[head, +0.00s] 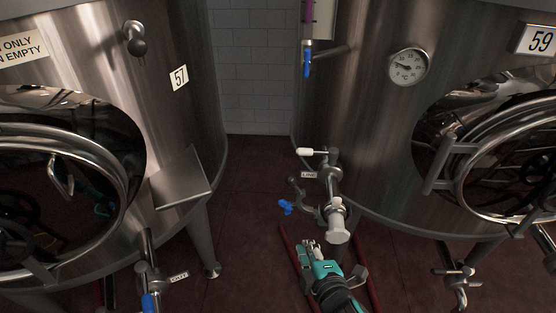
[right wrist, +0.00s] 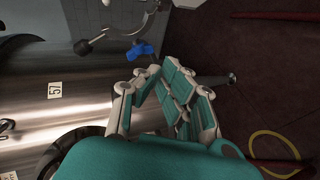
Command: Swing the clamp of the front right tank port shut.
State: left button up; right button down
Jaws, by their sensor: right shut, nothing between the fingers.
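The front right tank port (head: 336,232) has a pale, round end and sticks out low on the right tank (head: 360,130). Its metal clamp (head: 312,210) stands swung out to the left of the port. A blue wing nut (head: 286,207) is at the clamp's outer end. In the right wrist view the blue wing nut (right wrist: 141,51) lies just beyond the fingers. My right gripper (head: 311,249) is shut and empty, below and left of the port, apart from the clamp in the head view. It also shows in the right wrist view (right wrist: 163,72). My left gripper is not in view.
A valve with a white handle (head: 305,151) sits above the port. The left tank (head: 190,100), labelled 57, has a slanted metal plate (head: 181,180) facing the gap. Red rails or pipes (head: 291,255) lie low near my right arm.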

jog(key=w+a+r+n+t+y+p, duration=0.1)
jog(key=w+a+r+n+y+p, duration=0.1)
jog(key=a+r+n+y+p, duration=0.45)
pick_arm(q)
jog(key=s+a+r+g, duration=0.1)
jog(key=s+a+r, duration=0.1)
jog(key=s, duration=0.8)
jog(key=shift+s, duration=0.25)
pick_arm(e)
jog(key=w+a+r+n+h, duration=0.1)
jog(key=w+r+h, duration=0.1)
jog(key=w, duration=0.7)
jog(key=shift+h, duration=0.35)
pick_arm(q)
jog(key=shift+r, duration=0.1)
pick_arm(e)
jog(key=shift+a, duration=0.15)
pick_arm(q)
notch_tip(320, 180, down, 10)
jog(key=b, duration=1)
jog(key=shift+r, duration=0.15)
pick_arm(e)
jog(key=d+m+t+y, duration=0.1)
jog(key=d+m+t, duration=0.5)
jog(key=d+m, duration=0.5)
jog(key=shift+d+r, duration=0.45)
jog(key=shift+d, duration=4)
